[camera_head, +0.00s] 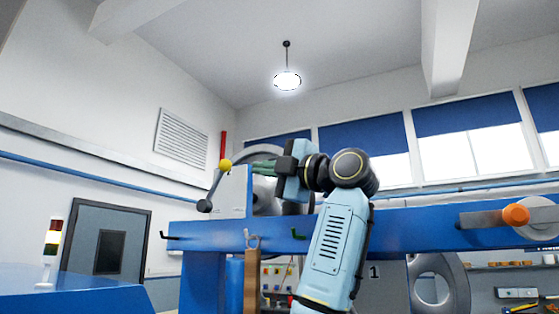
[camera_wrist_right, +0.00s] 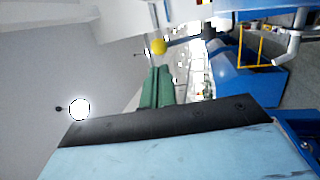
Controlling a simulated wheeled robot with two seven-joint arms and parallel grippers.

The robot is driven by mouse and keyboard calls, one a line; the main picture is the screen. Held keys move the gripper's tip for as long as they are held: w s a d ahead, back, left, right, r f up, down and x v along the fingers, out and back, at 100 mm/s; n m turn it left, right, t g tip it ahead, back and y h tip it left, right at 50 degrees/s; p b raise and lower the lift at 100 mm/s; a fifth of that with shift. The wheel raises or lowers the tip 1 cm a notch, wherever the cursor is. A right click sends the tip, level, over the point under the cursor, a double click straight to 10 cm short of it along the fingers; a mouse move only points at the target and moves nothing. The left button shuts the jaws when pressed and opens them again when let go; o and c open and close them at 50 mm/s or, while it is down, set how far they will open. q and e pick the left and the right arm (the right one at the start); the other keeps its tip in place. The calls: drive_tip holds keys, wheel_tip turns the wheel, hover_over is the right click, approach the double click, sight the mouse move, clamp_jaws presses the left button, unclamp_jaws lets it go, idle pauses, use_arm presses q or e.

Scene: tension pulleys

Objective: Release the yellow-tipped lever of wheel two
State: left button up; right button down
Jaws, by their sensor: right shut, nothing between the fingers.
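The yellow ball tip (camera_head: 225,165) sits on a grey lever (camera_head: 214,187) that slants up and right from a dark pivot, at the left of the blue machine frame. The tip also shows in the right wrist view (camera_wrist_right: 158,47), just beyond the fingertips. My right gripper (camera_head: 254,167) comes in from the right with its green fingers shut and empty. The fingertips point left at about the height of the ball, with a small gap between them in the picture. The gripper and wrist partly hide a grey wheel (camera_head: 265,196) behind them. My left gripper is out of view.
The blue beam (camera_head: 415,232) runs across below my wrist, with small hooks along it. An orange-ended lever (camera_head: 516,214) sits at the far right. A ring-shaped wheel (camera_head: 455,290) is below the beam. A signal light (camera_head: 52,240) stands at left.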

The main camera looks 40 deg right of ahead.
sight(229, 166)
drive_tip(key=p+x, duration=0.2)
drive_tip(key=x, duration=0.4)
drive_tip(key=shift+r+p, duration=0.1)
drive_tip(key=shift+p, duration=0.3)
drive_tip(key=shift+w+a, duration=0.15)
drive_tip(key=shift+w, duration=0.5)
